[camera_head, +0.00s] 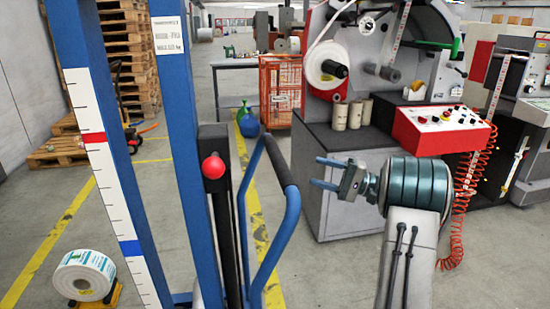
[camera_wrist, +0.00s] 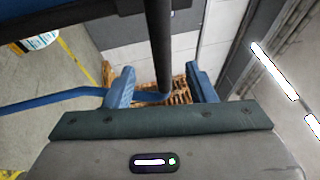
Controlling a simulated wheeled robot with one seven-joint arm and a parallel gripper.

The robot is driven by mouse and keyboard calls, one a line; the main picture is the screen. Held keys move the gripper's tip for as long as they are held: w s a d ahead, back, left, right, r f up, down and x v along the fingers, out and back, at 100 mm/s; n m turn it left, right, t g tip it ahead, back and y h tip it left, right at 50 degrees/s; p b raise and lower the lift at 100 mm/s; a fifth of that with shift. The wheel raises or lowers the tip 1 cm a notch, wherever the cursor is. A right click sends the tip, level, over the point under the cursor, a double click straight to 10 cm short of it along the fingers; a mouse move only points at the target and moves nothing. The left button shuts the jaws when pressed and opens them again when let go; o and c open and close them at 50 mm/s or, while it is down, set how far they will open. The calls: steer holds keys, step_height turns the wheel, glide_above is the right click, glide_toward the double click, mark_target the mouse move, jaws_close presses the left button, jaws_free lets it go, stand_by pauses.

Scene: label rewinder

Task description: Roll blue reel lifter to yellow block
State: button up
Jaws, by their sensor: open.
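The blue reel lifter (camera_head: 182,140) stands close in front, with a blue mast, a red knob and a blue tubular handle (camera_head: 292,215) with a dark grip (camera_head: 280,160). My gripper (camera_head: 317,172) is open and empty, pointing left, just right of the grip in the head view. In the wrist view the dark bar (camera_wrist: 159,45) runs between the open fingers of my gripper (camera_wrist: 161,86); contact cannot be told. A yellow piece (camera_head: 113,294) shows under a white label reel (camera_head: 84,276) at lower left; whether it is the yellow block is unclear, as it is partly hidden.
A grey machine cabinet (camera_head: 335,190) with a red control panel (camera_head: 440,130) stands to the right. Wooden pallets (camera_head: 120,50) are stacked at back left. A green and a blue object (camera_head: 249,125) lie behind the handle. Grey floor with yellow lines is open at left.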

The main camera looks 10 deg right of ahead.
mark_target(277, 162)
steer(key=x, duration=1.2)
steer(key=shift+a+p, duration=0.3)
steer(key=shift+a, duration=0.1)
jaws_close()
